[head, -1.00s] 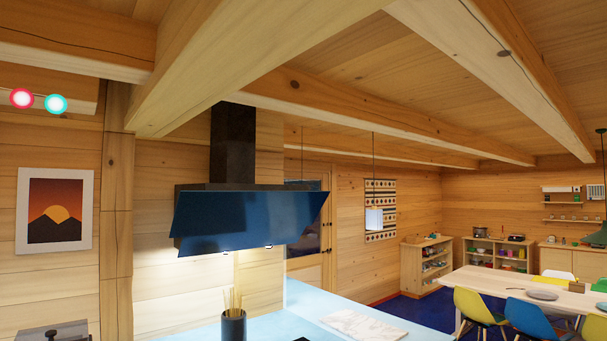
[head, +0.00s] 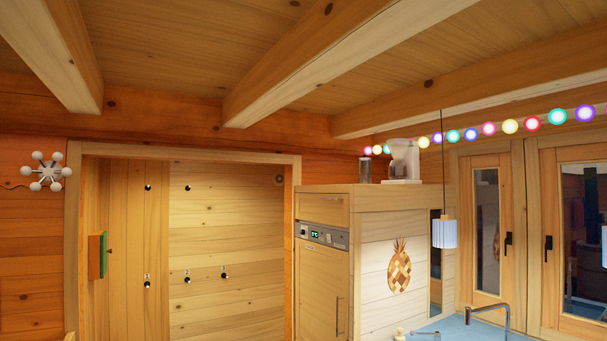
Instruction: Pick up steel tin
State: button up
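A small grey cylinder (head: 366,170) stands upright on top of the tall wooden cabinet, at its left front part. It may be the steel tin, but it is too small in the head view to be sure. No other thing in view looks like a steel tin. My gripper is not in view.
A white appliance (head: 403,162) stands right of the cylinder on the tall cabinet (head: 322,208). A pendant lamp (head: 444,233) hangs before the windows. A blue counter with a tap (head: 487,312) is at the lower right. A wooden-walled recess (head: 215,240) lies left.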

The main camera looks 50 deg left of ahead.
aim_at(364, 172)
jog(key=u, duration=1.4)
jog(key=i, duration=0.4)
